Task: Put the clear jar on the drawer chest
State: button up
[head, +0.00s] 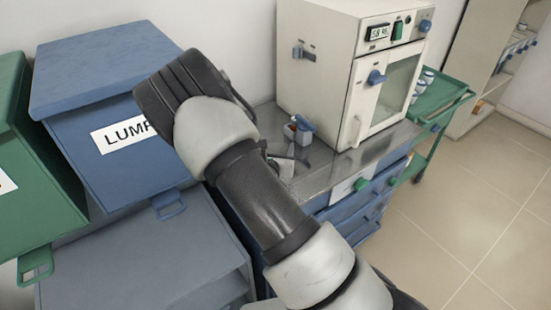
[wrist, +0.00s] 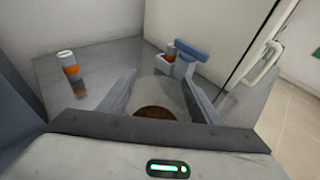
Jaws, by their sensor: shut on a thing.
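In the wrist view my gripper (wrist: 160,82) has its two grey fingers on either side of a clear jar (wrist: 160,95) with something brown in its lower part. The gripper is shut on the jar. The drawer chest (head: 332,172) has a bare metal top and blue drawers with green handles. Its top (wrist: 110,68) fills much of the wrist view behind the fingers. The jar is over this top; I cannot tell whether its base touches it. In the head view my arm hides most of the gripper, and I cannot make out the jar clearly.
A white furnace (head: 325,60) stands on the chest. A caddy with a blue handle (wrist: 190,55) is just beyond the fingers. An orange-and-white bottle (wrist: 68,66) stands to the left. A blue bin (head: 120,165) is left of the chest, and a green cart (head: 437,100) is right.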

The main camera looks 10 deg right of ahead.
notch_tip(320, 180, down, 4)
jog(key=shift+f, duration=0.25)
jog(key=o, duration=1.2)
jog(key=shift+s, duration=0.1)
